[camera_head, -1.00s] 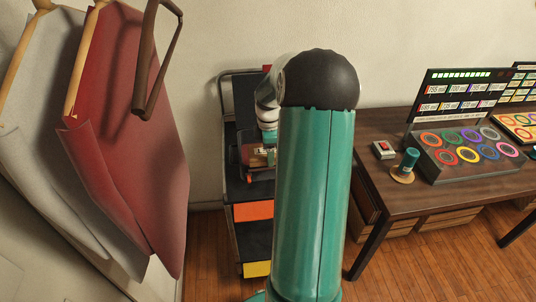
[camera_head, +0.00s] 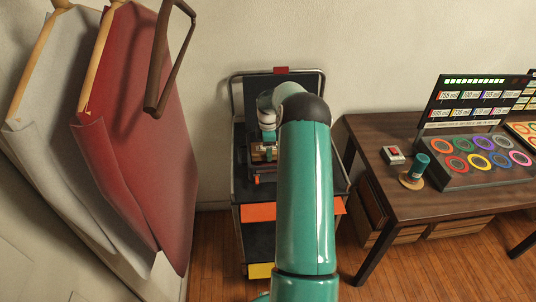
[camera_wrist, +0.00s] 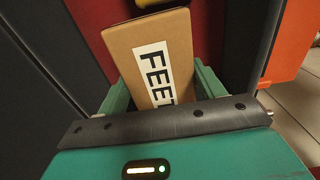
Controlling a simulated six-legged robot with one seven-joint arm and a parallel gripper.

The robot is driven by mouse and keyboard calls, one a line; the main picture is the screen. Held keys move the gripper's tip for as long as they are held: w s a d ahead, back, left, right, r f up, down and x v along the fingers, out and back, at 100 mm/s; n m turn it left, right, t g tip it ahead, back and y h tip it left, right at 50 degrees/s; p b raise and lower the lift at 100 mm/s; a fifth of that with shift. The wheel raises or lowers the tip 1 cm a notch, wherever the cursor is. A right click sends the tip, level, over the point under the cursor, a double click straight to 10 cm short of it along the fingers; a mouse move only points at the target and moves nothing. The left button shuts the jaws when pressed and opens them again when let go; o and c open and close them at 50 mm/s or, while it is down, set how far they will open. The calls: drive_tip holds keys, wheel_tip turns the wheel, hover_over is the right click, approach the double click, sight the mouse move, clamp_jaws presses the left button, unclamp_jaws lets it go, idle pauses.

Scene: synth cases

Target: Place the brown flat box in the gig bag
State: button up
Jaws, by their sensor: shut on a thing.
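The brown flat box (camera_wrist: 125,45) carries a white label reading "FEET" in the wrist view. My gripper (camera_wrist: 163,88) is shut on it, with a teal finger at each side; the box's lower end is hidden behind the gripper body. In the head view my gripper (camera_head: 268,136) is over the cart, and a small brown patch below it may be the box. A dark red surface (camera_wrist: 90,22) between black edges lies behind the box in the wrist view. It may be the gig bag's inside, but I cannot tell for sure. Whether the box touches it is unclear.
The black cart (camera_head: 240,190) has a tube rail, an orange label (camera_head: 258,211) and a yellow label (camera_head: 259,271). Grey and red garments (camera_head: 150,130) hang at the left. A wooden desk (camera_head: 385,205) with a button console (camera_head: 480,160) stands at the right.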

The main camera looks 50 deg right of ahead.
drive_tip(key=shift+w+f, duration=0.1)
drive_tip(key=shift+f, duration=1.55)
drive_tip(key=shift+f, duration=0.15)
drive_tip(key=o, duration=1.1)
drive_tip(key=shift+c, duration=0.2)
wheel_tip(320, 180, up, 12)
drive_tip(key=shift+r, duration=0.2)
